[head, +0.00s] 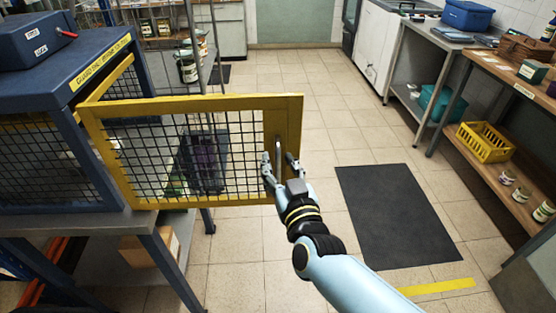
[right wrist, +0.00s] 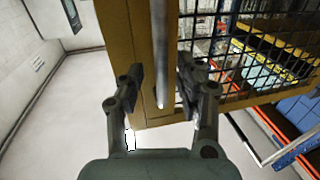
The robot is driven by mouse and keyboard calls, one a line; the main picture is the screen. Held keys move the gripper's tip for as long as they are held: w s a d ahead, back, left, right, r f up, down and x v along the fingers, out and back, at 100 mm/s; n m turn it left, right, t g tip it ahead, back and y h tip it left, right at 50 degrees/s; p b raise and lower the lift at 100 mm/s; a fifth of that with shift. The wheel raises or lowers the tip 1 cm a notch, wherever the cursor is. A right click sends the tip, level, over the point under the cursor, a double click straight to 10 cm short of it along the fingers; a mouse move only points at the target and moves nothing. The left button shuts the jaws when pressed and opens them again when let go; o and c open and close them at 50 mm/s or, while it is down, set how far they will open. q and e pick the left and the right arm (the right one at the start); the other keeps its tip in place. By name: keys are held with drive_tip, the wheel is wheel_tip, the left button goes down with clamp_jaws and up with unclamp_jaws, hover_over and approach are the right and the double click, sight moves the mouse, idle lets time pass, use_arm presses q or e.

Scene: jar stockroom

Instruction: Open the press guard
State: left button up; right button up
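The press guard (head: 200,104) is a yellow-framed door with black wire mesh. In the head view it stands swung out to the right from the blue press (head: 105,52). Its upright metal handle (head: 279,155) is on the wide yellow bar at the free edge. My right gripper (head: 280,167) is at this handle, with one finger on each side. In the right wrist view the handle (right wrist: 159,50) runs between the fingertips (right wrist: 160,80), with visible gaps to both. The gripper looks open around it. My left gripper is not in view.
A dark mat (head: 398,215) lies on the tiled floor to the right. A wooden shelf bench (head: 500,75) with a yellow crate (head: 484,142) and jars lines the right side. The floor beyond the guard is clear. A cardboard box (head: 150,247) sits under the press.

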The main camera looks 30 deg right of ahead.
drive_tip(key=s+a, duration=0.1)
drive_tip(key=s, duration=0.5)
idle(0.3)
drive_tip(key=s+d+f+n+g+y+b, duration=0.15)
drive_tip(key=s+f+b, duration=0.25)
drive_tip(key=f, duration=0.7)
drive_tip(key=s+d+f+n+g+b, duration=0.1)
drive_tip(key=s+f+g+b, duration=0.3)
drive_tip(key=f, duration=0.8)
drive_tip(key=s+d+f+n+g+y+b, duration=0.1)
drive_tip(key=s+f+b, duration=0.35)
drive_tip(key=f, duration=0.65)
drive_tip(key=s+d+f+g+b, duration=0.3)
drive_tip(key=s+f+g+b, duration=0.15)
drive_tip(key=s+f, duration=1)
drive_tip(key=s+d+f+g, duration=0.1)
drive_tip(key=s+f+g, duration=0.1)
drive_tip(key=s, duration=0.5)
drive_tip(key=s+d+f+g, duration=0.1)
drive_tip(key=s+f+g, duration=0.2)
drive_tip(key=s, duration=0.4)
drive_tip(key=shift+s+d+f+m+g, duration=0.15)
drive_tip(key=shift+d+m+g, duration=0.2)
drive_tip(key=shift+m+g, duration=0.1)
